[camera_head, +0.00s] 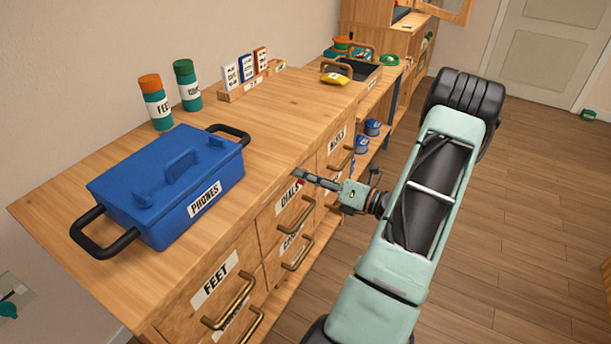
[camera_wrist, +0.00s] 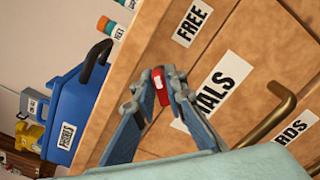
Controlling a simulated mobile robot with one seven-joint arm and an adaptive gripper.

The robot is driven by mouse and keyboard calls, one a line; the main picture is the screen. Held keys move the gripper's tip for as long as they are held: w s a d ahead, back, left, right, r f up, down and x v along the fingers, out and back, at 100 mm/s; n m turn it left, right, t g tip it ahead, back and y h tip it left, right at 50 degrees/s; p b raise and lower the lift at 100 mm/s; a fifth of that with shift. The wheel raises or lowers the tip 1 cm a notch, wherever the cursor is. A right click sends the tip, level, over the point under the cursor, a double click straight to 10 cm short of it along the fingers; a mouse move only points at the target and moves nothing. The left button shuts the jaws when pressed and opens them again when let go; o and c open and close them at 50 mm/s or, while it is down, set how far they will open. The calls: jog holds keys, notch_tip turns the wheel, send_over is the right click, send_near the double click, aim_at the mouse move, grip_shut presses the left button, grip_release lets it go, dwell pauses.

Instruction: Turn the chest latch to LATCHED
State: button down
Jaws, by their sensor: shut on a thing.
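The chest latch shows as a small red piece (camera_wrist: 160,86) on the wooden chest front, beside the DIALS label. My gripper (camera_wrist: 158,80) is shut on it, with one finger on each side. A white FREE label (camera_wrist: 192,22) is on the wood above the latch in the wrist view. No LATCHED label is readable. In the head view my gripper (camera_head: 302,178) reaches the chest's front edge from the right, at the DIALS drawer (camera_head: 289,196). The fingers hide most of the latch there.
A blue PHONES toolbox (camera_head: 165,185) stands on the chest top (camera_head: 275,115). Brass drawer handles (camera_head: 295,217) stick out below my gripper, and one (camera_wrist: 268,118) is close by in the wrist view. Bottles (camera_head: 157,102) and a card rack (camera_head: 250,84) stand behind. The floor at right is clear.

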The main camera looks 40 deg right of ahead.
jog(key=shift+n, duration=0.4)
jog(key=n, duration=0.3)
jog(key=shift+a+n, duration=0.1)
jog(key=shift+n, duration=0.2)
jog(key=n+b, duration=0.1)
jog(key=n, duration=0.3)
jog(key=shift+s+a+n+b, duration=0.1)
jog(key=shift+n+b, duration=0.2)
jog(key=n+b, duration=0.2)
jog(key=n, duration=0.3)
jog(key=shift+a+f+b, duration=0.1)
jog(key=shift+f+b, duration=0.05)
jog(key=shift+b, duration=0.15)
jog(key=shift+s+n+b, duration=0.1)
jog(key=shift+n+b, duration=0.95)
jog(key=shift+n, duration=0.95)
jog(key=c, duration=2.3)
grip_release()
